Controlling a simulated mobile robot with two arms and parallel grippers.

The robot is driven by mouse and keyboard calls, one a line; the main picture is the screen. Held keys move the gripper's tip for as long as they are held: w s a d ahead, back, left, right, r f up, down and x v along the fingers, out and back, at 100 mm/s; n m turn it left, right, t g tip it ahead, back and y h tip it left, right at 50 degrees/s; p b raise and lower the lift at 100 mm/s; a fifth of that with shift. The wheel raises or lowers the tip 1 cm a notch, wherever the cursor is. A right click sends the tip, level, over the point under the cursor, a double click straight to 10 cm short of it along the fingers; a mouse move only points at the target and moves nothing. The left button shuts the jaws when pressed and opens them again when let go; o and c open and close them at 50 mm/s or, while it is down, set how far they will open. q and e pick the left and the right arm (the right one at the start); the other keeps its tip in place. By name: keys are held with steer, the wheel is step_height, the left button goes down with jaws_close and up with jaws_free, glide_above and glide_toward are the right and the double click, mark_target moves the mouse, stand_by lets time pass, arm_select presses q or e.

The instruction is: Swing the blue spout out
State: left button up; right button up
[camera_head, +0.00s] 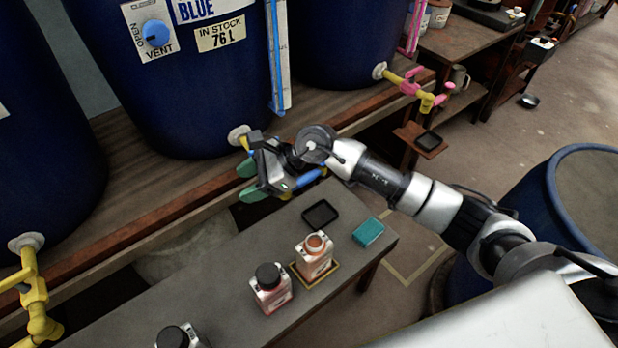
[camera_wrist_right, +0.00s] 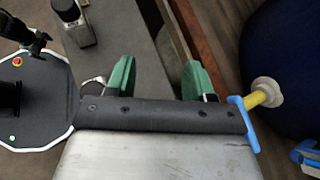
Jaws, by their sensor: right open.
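The blue spout's yellow pipe (camera_head: 243,142) comes out of a white flange on the middle dark blue vat (camera_head: 200,90). Its blue part (camera_head: 308,179) shows just right of my right gripper, which hides the middle of the tap. In the right wrist view the blue part (camera_wrist_right: 244,124) and yellow pipe (camera_wrist_right: 260,98) lie to the right of the fingers. My right gripper (camera_head: 249,181) is open, its green fingers apart and empty (camera_wrist_right: 160,78), in front of the vat, over the gap beside the bench. The left gripper is not in view.
A grey bench (camera_head: 225,305) holds bottles (camera_head: 270,288), an orange-topped bottle (camera_head: 314,257), a black tray (camera_head: 320,215) and a teal block (camera_head: 368,232). A pink-handled tap (camera_head: 420,90) is at the right, a yellow tap (camera_head: 36,300) at the left. A blue barrel (camera_head: 565,195) stands right.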

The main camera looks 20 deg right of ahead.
mark_target(308, 175)
steer(key=w+d+n+h, duration=0.1)
steer(key=d+h, duration=0.1)
steer(key=w+d+f+n+h, duration=0.1)
steer(key=d+h, duration=0.1)
steer(key=d, duration=0.1)
steer(key=w+d+n+h, duration=0.1)
steer(key=d+h, duration=0.1)
steer(key=d, duration=0.1)
steer(key=shift+w+d+f, duration=0.15)
steer(key=shift+w+f, duration=0.05)
steer(key=shift+f, duration=0.2)
steer(key=w+d+n+h, duration=0.1)
steer(key=w+d+h, duration=0.1)
steer(key=d+h, duration=0.4)
steer(key=shift+y, duration=0.8)
steer(key=f, duration=0.3)
steer(key=w+f, duration=0.1)
steer(key=f, duration=0.2)
steer(key=f+b, duration=0.1)
steer(key=f, duration=0.2)
steer(key=shift+w+d+f, duration=0.2)
steer(key=shift+w, duration=0.2)
